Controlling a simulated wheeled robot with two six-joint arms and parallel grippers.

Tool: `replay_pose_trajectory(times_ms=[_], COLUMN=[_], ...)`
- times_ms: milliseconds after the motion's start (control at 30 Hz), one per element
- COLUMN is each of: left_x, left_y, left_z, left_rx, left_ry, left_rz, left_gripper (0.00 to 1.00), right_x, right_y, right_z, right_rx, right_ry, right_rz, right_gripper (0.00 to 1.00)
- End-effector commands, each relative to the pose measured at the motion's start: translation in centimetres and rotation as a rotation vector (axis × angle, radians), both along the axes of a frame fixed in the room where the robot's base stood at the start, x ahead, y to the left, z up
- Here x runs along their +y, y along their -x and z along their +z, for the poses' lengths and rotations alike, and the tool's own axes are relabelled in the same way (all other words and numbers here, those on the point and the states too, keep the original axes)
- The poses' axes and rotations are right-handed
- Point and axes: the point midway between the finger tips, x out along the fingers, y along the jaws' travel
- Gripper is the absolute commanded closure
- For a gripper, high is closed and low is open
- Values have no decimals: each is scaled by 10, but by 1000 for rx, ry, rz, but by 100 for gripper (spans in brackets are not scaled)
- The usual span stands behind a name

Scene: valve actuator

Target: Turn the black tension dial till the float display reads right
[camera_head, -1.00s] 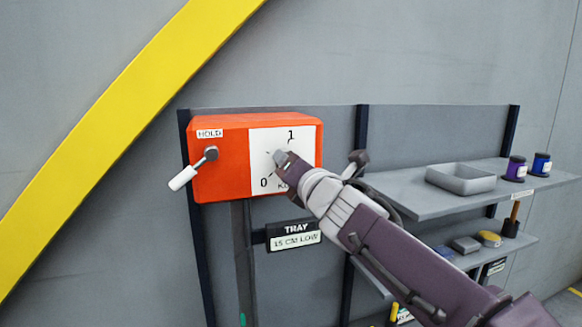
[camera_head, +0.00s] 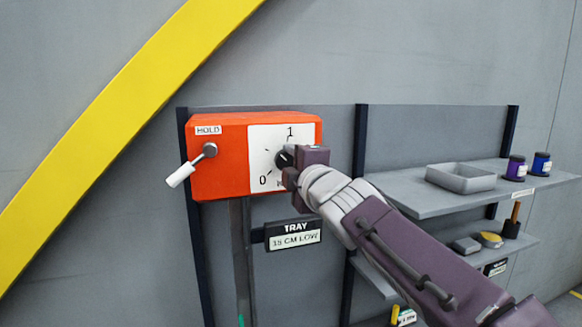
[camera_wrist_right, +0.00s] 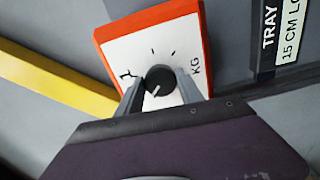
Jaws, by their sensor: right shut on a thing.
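The black tension dial (camera_wrist_right: 160,80) sits on the white scale plate (camera_head: 258,150) of an orange box (camera_head: 222,172). The plate has tick marks and the figures 0 and 1. My right gripper (camera_wrist_right: 159,84) is shut on the dial, one finger on each side, in the right wrist view. In the head view the right gripper (camera_head: 288,160) covers part of the dial. The dial's white pointer line shows in the wrist view. The display plate (camera_head: 296,236) under the box reads "TRAY 15 CM LOW". My left gripper is in neither view.
A lever with a white grip (camera_head: 181,175) hangs at the box's left under a HOLD label (camera_head: 208,130). To the right, a shelf (camera_head: 412,200) bears a grey tray (camera_head: 460,168) and two jars. A lower shelf holds small items. A yellow beam (camera_head: 110,115) crosses the wall at left.

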Motion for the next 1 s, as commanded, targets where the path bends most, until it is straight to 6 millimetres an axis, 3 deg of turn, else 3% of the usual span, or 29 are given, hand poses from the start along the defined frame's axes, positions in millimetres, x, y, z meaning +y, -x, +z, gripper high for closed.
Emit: replay_pose_trajectory(times_ms=[1000], left_x=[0], left_y=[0], left_z=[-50], left_rx=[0], left_ry=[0], left_rz=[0], left_gripper=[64], right_x=[2], right_y=[0], right_z=[-6], right_rx=[299], right_ry=[-915], right_rz=[0], right_gripper=[97])
